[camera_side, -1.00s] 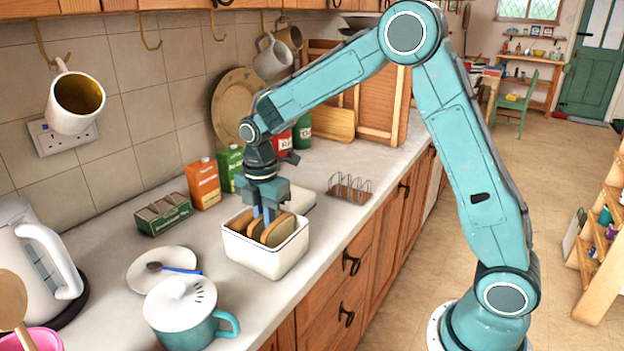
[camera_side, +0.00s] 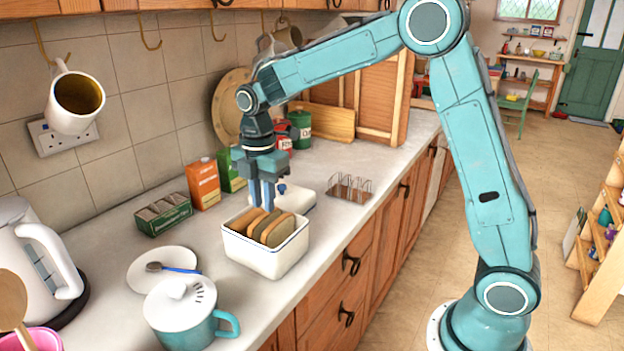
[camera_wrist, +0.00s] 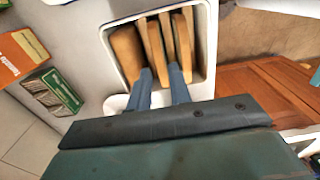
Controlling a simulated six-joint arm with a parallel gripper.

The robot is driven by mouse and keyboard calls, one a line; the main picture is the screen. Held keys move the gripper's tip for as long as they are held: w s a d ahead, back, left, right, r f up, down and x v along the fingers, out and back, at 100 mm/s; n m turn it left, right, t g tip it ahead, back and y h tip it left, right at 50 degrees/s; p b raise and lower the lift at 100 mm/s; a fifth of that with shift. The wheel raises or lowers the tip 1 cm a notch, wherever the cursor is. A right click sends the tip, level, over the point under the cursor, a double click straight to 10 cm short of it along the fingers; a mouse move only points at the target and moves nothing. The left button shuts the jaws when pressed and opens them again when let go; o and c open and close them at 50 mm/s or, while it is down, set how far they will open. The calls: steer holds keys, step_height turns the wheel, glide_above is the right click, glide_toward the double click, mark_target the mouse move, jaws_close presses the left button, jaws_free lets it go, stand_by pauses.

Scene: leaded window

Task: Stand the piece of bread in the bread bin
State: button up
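The white bread bin (camera_side: 262,262) stands on the counter with several brown slices of bread (camera_side: 278,230) upright in it. The slices also show from above in the wrist view (camera_wrist: 184,48), side by side with narrow gaps. I cannot tell which one is the task's piece. The lower ends of the slices are hidden by the bin walls.
A wire toast rack (camera_side: 349,188) and a white flat item (camera_side: 298,200) stand behind the bin. A saucer with a brush (camera_side: 163,268) and a lidded teal pot (camera_side: 188,310) stand left and in front. Cartons (camera_side: 204,184) line the wall. The counter's front edge is close to the bin.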

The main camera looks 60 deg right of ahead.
step_height(320, 180, up, 7)
steer(key=shift+f, duration=0.2)
stand_by(0.6)
steer(key=s+r+m+t, duration=0.1)
steer(key=s+r+m, duration=0.25)
steer(key=s, duration=0.35)
steer(key=s+r+m+t, duration=0.2)
steer(key=s+m, duration=0.3)
steer(key=s, duration=0.2)
steer(key=s+d+f+m+t, duration=0.1)
steer(key=s+f+m+t, duration=0.1)
steer(key=s+m, duration=0.7)
steer(key=s+f, duration=0.1)
steer(key=s, duration=0.3)
steer(key=shift+f+t, duration=0.3)
steer(key=shift+f, duration=0.05)
